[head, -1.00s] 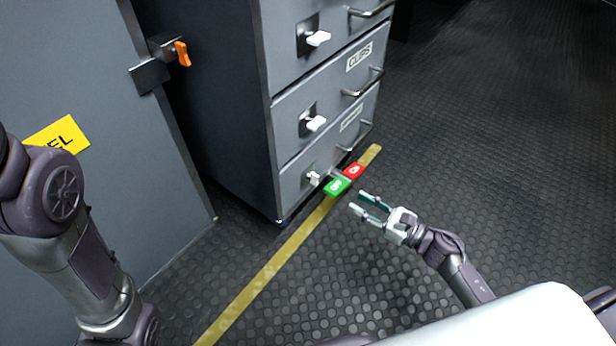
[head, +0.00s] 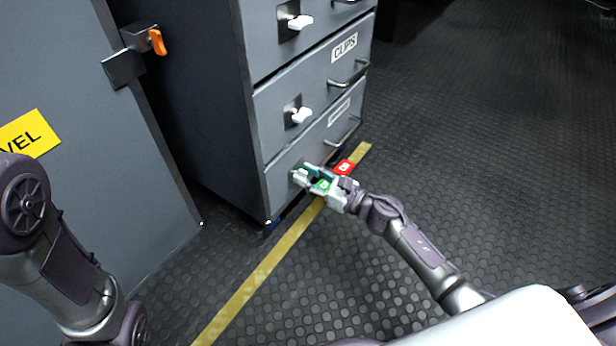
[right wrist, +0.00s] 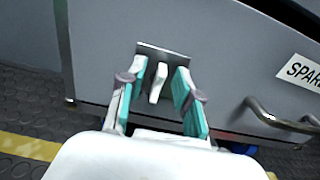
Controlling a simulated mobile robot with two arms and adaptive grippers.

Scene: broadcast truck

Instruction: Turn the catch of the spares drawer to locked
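The spares drawer (right wrist: 230,60) is the bottom drawer of the grey cabinet, with a partly visible "SPAR" label (right wrist: 302,72) in the right wrist view. Its white catch (right wrist: 157,83) sits on a dark plate, the lever pointing roughly down and tilted slightly. My right gripper (right wrist: 160,92) is open, with one teal-padded finger on each side of the catch and gaps to both. In the head view the right gripper (head: 304,175) hides most of that catch. My left arm (head: 60,250) shows at the left; its gripper is out of the picture.
Other drawers above have white catches (head: 300,115) and bar handles (head: 350,77). A grey door (head: 90,190) with an orange lever (head: 158,42) stands left. Floor at right is clear.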

